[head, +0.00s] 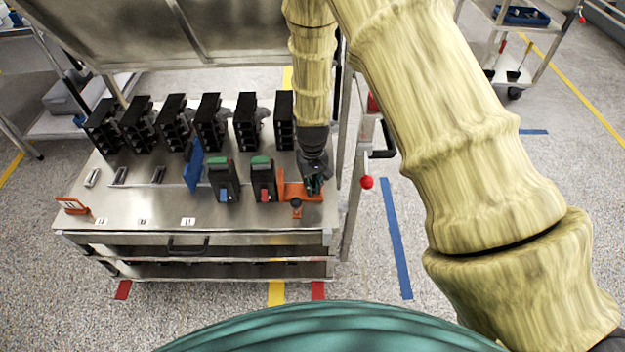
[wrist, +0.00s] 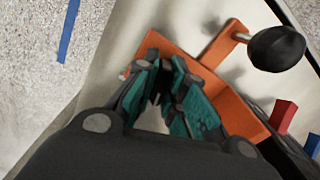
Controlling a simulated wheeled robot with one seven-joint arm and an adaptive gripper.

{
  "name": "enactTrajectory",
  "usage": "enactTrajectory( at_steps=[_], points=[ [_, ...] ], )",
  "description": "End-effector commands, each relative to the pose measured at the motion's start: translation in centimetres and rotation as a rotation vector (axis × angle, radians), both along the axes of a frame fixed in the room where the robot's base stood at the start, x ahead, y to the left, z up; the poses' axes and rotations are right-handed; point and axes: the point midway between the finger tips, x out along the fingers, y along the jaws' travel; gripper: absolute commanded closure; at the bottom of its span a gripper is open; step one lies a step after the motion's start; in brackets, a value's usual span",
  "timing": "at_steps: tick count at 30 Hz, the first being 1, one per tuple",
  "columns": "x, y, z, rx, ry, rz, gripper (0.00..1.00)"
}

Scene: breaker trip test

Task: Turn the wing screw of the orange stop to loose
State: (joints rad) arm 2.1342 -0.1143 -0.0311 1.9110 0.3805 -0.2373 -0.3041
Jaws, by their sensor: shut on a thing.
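The orange stop (head: 290,190) is at the right end of the metal cart top, beside the breaker with the red lever. In the wrist view the stop (wrist: 228,92) runs diagonally under my fingers, with a black knob (wrist: 277,48) on a short orange arm. My gripper (head: 315,188) points down over the right part of the stop. In the wrist view my gripper (wrist: 163,78) has its green-padded fingers closed in at the stop's upper left part. The wing screw is mostly hidden between the fingers, so its turn position cannot be told.
A red-lever breaker (head: 263,180) and a blue-lever breaker (head: 223,182) stand left of the stop. A row of black units (head: 210,122) lines the back. An orange bracket (head: 72,206) sits at the left front. A post with a red ball (head: 367,182) is to the right.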

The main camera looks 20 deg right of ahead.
Motion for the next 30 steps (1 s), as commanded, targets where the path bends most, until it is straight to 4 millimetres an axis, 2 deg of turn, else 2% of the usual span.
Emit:
enactTrajectory(
  at_steps=[12, 21, 30],
  points=[
    [-0.03, -0.07, 0.04, 0.000, 0.001, 0.052, 1.00],
    [-0.03, -0.03, 0.06, 0.000, 0.001, 0.210, 1.00],
    [-0.01, -0.03, 0.03, 0.000, 0.001, 0.221, 1.00]
  ],
)
